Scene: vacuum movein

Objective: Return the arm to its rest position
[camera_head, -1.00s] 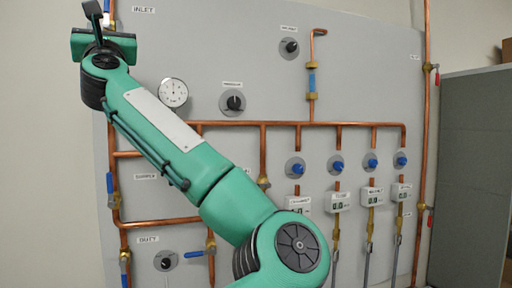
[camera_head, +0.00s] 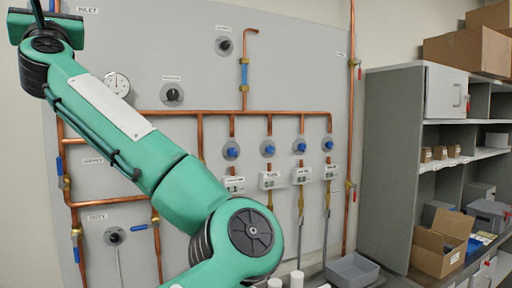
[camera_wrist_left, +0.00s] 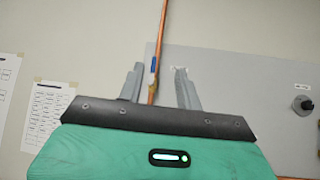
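My left arm is green and reaches from the bottom middle of the head view up to the top left. My left gripper (camera_head: 45,10) is at the top left, by the INLET label of the grey pipe panel (camera_head: 180,40); its tips are cut off by the frame. In the left wrist view, the two grey fingers of this gripper (camera_wrist_left: 160,88) stand apart with nothing held. A copper pipe with a blue-handled valve (camera_wrist_left: 154,68) shows between them, seemingly behind them. My right gripper is not in view.
A grey shelf unit (camera_head: 393,130) stands at the right with cardboard boxes (camera_head: 467,52) on top. An open cardboard box (camera_head: 440,250) and a grey bin (camera_head: 352,271) are low at the right. White cylinders (camera_head: 297,279) stand at the bottom. Copper pipes and valves cover the panel.

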